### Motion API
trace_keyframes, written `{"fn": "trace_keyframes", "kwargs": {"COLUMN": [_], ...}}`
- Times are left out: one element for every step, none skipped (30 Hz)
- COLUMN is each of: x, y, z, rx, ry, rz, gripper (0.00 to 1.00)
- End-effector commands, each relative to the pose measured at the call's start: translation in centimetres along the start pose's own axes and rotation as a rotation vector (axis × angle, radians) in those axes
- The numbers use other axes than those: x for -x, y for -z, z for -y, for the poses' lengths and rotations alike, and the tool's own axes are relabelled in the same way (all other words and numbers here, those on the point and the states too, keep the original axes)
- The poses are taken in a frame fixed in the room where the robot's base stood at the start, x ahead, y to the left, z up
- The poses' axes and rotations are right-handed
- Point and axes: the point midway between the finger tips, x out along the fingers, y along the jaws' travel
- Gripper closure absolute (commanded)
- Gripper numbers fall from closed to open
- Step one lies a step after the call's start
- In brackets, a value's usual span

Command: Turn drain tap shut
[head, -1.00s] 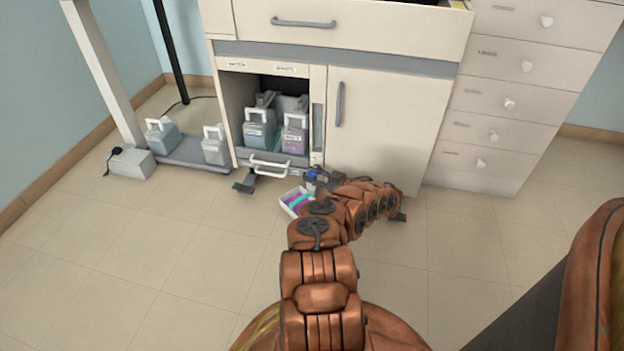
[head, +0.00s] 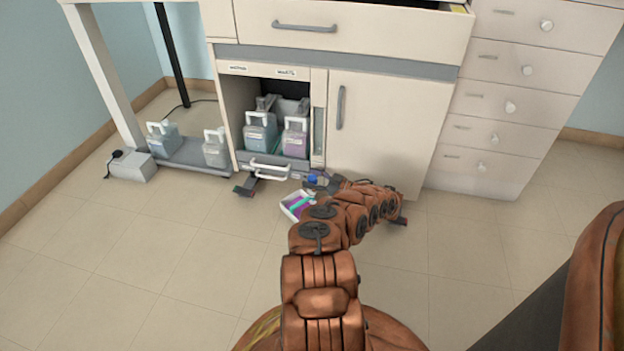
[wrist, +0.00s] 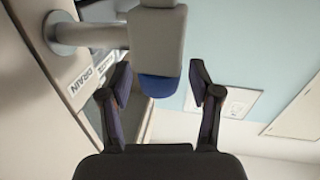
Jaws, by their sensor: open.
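The drain tap shows in the wrist view as a pale grey lever (wrist: 158,45) with a blue end (wrist: 160,86), joined to a round metal stem (wrist: 75,33). A label reading DRAIN (wrist: 84,77) is on the panel beside it. My gripper (wrist: 161,78) is open, with one finger on each side of the blue end. Gaps show between the fingers and the lever. In the head view my gripper (head: 322,183) is low in front of the cabinet, by a small blue spot, and its fingers are too small to make out.
An open cabinet bay holds a blue-grey jug (head: 260,133) and a purple jug (head: 295,139). A white handle (head: 268,170) sticks out below them. A small white box (head: 297,206) with purple and teal in it is beside my arm.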

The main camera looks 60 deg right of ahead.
Motion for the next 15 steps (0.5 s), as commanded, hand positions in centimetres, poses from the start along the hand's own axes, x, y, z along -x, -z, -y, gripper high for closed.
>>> {"fn": "trace_keyframes", "kwargs": {"x": [0.0,0.1,0.2,0.4,0.7,1.1,1.4,1.9,2.5,3.0,3.7,4.5,5.1,5.7,6.5], "y": [0.0,0.0,0.0,0.0,0.0,0.0,0.0,0.0,-0.1,-0.1,-0.1,0.0,0.0,0.0,0.0], "z": [0.0,0.0,0.0,-0.1,-0.1,-0.1,-0.1,-0.1,-0.1,-0.1,-0.1,-0.2,-0.2,-0.1,-0.1], "rx": [0.0,0.0,0.0,0.0,0.0,0.0,0.0,0.0,0.0,0.0,0.0,0.001,0.001,0.001,0.001], "ry": [0.0,0.0,-0.001,-0.001,-0.002,-0.003,-0.004,-0.004,-0.004,-0.005,-0.006,-0.006,-0.005,-0.005,-0.003], "rz": [0.0,0.0,0.0,0.0,0.0,0.001,0.001,0.001,0.002,0.002,0.002,0.002,0.001,0.001,0.0], "gripper": [0.37,0.37,0.37,0.37,0.37,0.37,0.37,0.37,0.37,0.37,0.37,0.37,0.37,0.37,0.37]}}
